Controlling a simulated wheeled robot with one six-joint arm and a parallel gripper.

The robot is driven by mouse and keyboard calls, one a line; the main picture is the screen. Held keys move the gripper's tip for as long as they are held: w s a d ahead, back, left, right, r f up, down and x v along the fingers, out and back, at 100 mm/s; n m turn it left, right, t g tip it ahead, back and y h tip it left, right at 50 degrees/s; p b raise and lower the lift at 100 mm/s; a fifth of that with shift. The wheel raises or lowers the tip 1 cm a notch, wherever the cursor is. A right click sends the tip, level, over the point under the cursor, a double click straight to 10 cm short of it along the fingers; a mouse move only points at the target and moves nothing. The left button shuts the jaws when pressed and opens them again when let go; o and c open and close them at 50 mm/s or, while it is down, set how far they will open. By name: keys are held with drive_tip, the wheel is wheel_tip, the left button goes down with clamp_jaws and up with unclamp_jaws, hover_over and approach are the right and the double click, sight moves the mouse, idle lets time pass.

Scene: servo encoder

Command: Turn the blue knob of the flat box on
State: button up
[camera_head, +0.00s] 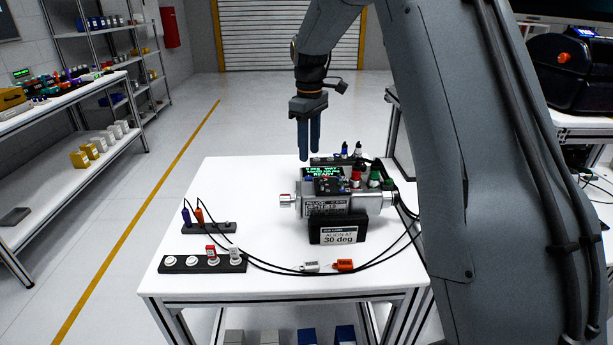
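A silver cylindrical servo unit (375,203) lies on the white table. A flat black box (322,161) lies behind it, partly hidden by the unit and its display. A small blue-topped part (344,149) stands at that box; I cannot tell whether it is a knob or a plug. My gripper (309,156) points down above and behind the servo unit, left of the blue part. Its two dark blue fingers are close together and nothing shows between them. I cannot tell how far apart they are, or whether they touch anything.
A green-lettered display (322,174) and red and green connectors (375,180) crowd the unit. A black sign (338,229) reads "ALIGN AT 30 deg". A socket strip (203,264), a plug holder (208,228) and loose cables lie left and front. The table's back left (240,180) is clear.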

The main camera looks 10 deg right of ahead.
sight(309, 177)
drive_tip(key=shift+w+f, duration=0.4)
drive_tip(key=shift+f, duration=0.3)
wheel_tip(309, 177, down, 7)
drive_tip(key=shift+f+p, duration=0.2)
drive_tip(key=shift+p, duration=0.55)
drive_tip(key=shift+c, duration=0.3)
clamp_jaws()
